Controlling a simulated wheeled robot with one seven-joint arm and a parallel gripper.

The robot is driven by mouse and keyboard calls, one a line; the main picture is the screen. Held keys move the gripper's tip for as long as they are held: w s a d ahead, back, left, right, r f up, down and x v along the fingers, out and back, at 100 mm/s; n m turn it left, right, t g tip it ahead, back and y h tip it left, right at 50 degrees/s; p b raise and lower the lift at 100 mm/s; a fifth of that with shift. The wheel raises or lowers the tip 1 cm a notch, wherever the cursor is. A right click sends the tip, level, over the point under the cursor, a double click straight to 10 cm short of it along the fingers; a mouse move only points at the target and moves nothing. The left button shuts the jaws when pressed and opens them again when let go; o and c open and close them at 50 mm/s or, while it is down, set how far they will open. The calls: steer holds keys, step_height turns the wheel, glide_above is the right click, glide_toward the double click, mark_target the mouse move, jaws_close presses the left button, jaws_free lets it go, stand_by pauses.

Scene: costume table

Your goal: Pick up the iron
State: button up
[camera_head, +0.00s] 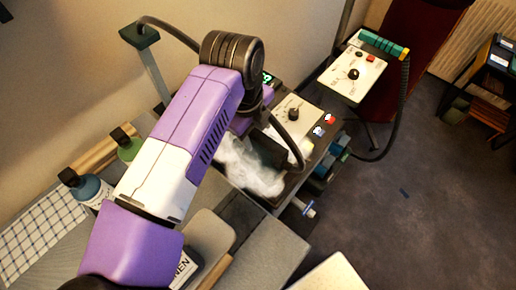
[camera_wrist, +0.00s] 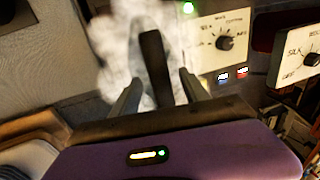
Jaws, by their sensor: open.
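In the wrist view the iron shows as a dark upright handle (camera_wrist: 155,68) over a paler grey body, with white steam around it. My gripper (camera_wrist: 160,92) is open. Its two grey fingers stand on either side of the handle, with visible gaps, so the handle appears between them without being clasped. The handle's near end meets the dark edge of my gripper in the picture; I cannot tell if they touch. In the head view my purple and white arm reaches over the table and hides most of the iron; white steam (camera_head: 250,168) shows beside it.
A control box (camera_head: 296,114) with a dial and coloured buttons stands close right of the iron. A second box (camera_head: 352,78) with a teal-handled thing (camera_head: 383,43) is farther right. A green bottle (camera_head: 129,146), blue bottle (camera_head: 90,190) and checked cloth (camera_head: 45,230) lie left.

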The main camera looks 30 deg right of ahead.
mark_target(260, 147)
steer(key=shift+d+f, duration=0.25)
steer(key=shift+f, duration=0.95)
jaws_close()
steer(key=shift+w+r, duration=0.1)
steer(key=shift+r, duration=0.05)
stand_by(0.3)
